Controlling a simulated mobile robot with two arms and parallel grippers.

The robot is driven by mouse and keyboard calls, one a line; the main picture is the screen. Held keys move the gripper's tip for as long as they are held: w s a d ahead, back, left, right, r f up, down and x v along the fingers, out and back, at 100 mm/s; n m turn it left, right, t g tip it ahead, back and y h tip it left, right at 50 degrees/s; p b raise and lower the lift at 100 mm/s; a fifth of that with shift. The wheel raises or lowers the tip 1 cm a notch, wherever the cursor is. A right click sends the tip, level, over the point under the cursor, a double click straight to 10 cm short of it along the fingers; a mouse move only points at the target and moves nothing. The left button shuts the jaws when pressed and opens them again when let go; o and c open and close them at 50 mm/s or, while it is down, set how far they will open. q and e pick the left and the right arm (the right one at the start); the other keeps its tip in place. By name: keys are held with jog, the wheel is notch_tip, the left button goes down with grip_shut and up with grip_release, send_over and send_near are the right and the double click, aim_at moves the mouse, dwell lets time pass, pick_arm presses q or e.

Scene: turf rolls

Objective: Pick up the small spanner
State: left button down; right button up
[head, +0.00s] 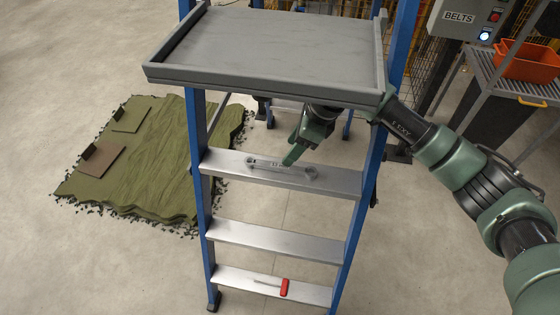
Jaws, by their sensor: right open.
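A grey metal spanner (262,165) lies along the upper visible step (336,182) of a blue-sided stepladder, below its grey top tray. One end of the spanner is at the left of the step and the other towards the right. My right gripper (289,161) reaches in from behind the ladder's right rail, under the tray. Its green fingers are open, just above or at the middle of the spanner and cover part of it. I cannot tell whether they touch it. My left gripper is not in view.
The grey tray (270,45) overhangs the step, and the blue rails stand either side. A red-handled tool (284,287) lies on the lowest visible step. Green turf (160,165) is on the floor at left. A cart with an orange bin (528,62) stands at right.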

aim_at(281, 166)
jog(key=x, duration=0.1)
jog(key=p+x, duration=0.1)
jog(key=x, duration=0.1)
jog(key=p+x, duration=0.1)
jog(key=x, duration=0.1)
jog(key=shift+s+f, duration=0.3)
jog(key=shift+w+a+f, duration=0.1)
jog(key=shift+a+f, duration=0.05)
jog(key=shift+f, duration=0.3)
jog(key=c, duration=1)
grip_shut()
